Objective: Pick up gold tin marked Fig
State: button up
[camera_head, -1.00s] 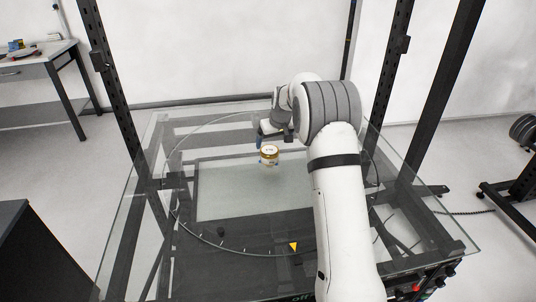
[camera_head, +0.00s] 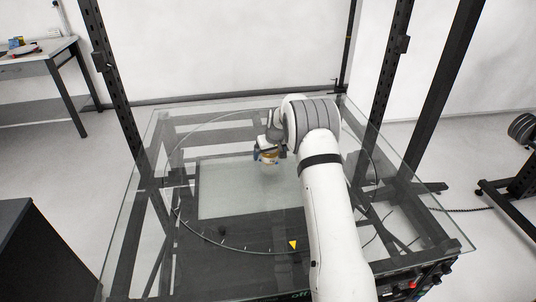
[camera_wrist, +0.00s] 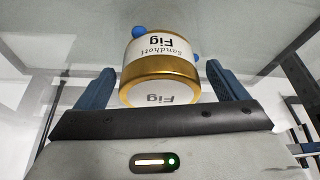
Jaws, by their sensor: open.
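The gold tin marked Fig (camera_wrist: 160,65) has a white label and a gold band, and stands upright on the glass turntable (camera_head: 225,185). In the wrist view its label reads "Fig" upside down. It also shows in the head view (camera_head: 268,160), partly covered by my gripper. My gripper (camera_head: 269,153) is open, with its blue fingers on either side of the tin. In the wrist view the gripper (camera_wrist: 160,85) has one finger left and one right of the tin, with a gap visible at the right finger.
Dark upright posts (camera_head: 115,85) of the frame stand at left and right. A small yellow triangle marker (camera_head: 293,245) sits near the front of the turntable ring. A side table (camera_head: 45,60) stands far left.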

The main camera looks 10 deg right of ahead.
jog(key=shift+c, duration=0.3)
jog(key=c, duration=1.1)
